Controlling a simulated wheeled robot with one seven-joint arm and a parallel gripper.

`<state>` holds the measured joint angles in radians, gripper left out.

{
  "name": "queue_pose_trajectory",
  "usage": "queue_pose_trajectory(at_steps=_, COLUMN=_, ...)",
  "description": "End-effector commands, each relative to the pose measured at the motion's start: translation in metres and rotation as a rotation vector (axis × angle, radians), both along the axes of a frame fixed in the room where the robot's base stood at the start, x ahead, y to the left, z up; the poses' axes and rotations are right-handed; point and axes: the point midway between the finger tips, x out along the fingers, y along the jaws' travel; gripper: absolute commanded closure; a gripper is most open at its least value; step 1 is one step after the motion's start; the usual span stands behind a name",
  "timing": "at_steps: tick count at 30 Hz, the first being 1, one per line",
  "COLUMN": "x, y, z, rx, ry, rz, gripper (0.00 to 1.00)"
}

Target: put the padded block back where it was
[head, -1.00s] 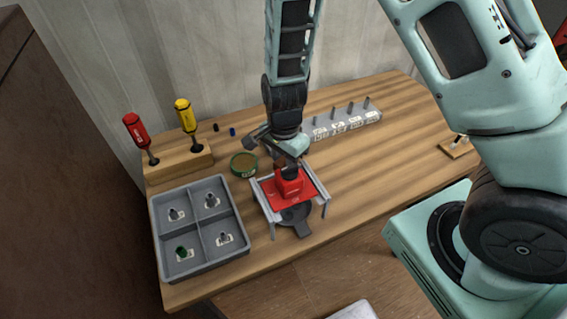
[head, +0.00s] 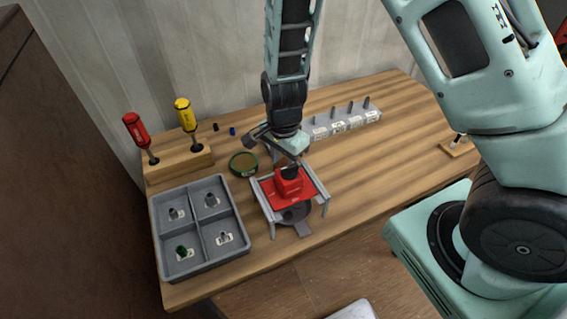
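A red block (head: 289,183), which may be the padded block, sits over a red sheet (head: 273,199) within a small grey stand (head: 324,196) near the table's front edge. A dark round piece with a short handle (head: 302,229) shows just in front of the red block, partly covered. My gripper (head: 291,160) points down directly over the red block, at its top. The fingertips are small and partly hidden, so I cannot tell whether they hold the block.
A grey four-compartment tray (head: 194,269) is left of the stand. Behind are a round green-rimmed tin (head: 243,163), a wooden holder (head: 178,166) with red and yellow screwdrivers, and a grey rack (head: 345,124) with several pegs. The table's right middle is clear.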

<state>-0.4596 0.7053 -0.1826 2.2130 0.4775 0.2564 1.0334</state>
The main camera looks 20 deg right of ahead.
Motion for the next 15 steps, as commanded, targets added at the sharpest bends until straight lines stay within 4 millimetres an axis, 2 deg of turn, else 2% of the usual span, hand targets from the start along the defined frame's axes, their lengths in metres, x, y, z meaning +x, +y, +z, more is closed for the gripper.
queue_pose_trajectory(at_steps=9, x=0.000, y=0.001, z=0.067, rx=0.003, ry=-0.005, rz=0.003, gripper=0.63)
queue_pose_trajectory(at_steps=15, x=0.000, y=0.001, z=0.097, rx=0.002, ry=-0.003, rz=0.001, gripper=0.63)
